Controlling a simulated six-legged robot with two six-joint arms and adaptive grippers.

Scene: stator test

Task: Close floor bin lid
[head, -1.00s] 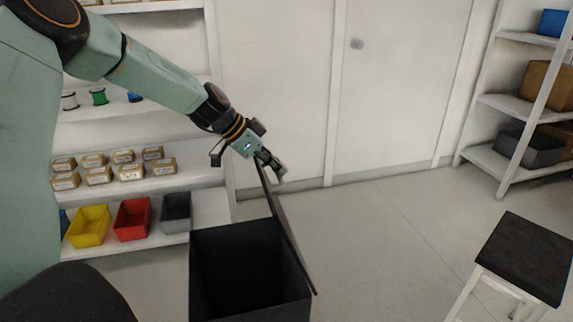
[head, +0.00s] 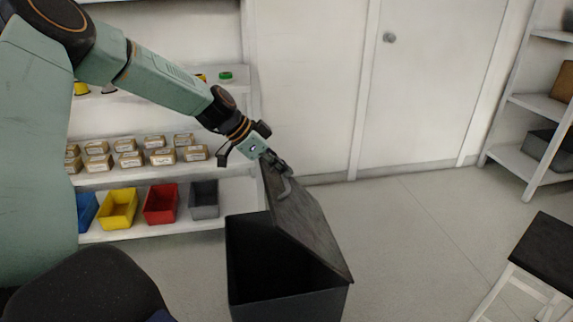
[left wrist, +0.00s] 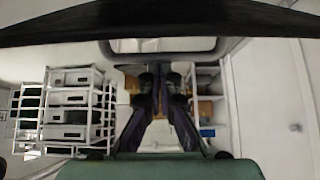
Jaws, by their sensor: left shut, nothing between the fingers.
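The black floor bin (head: 285,285) stands open on the floor in the lower middle of the head view, its inside dark. Its lid (head: 308,222) is tilted up over the bin, hinged along the right side, with its broad face showing. My left gripper (head: 285,178) is shut and empty at the lid's raised upper end, and looks to be touching it; the exact contact is hard to tell. In the left wrist view the shut fingers (left wrist: 158,95) point ahead, and a dark edge, likely the lid (left wrist: 160,20), crosses the top. My right gripper is not in view.
A shelf on the left holds small boxes (head: 163,156) and yellow, red (head: 161,205) and grey bins. A black-topped stool (head: 548,250) stands at the right. A door (head: 425,90) is behind. The floor between bin and stool is clear.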

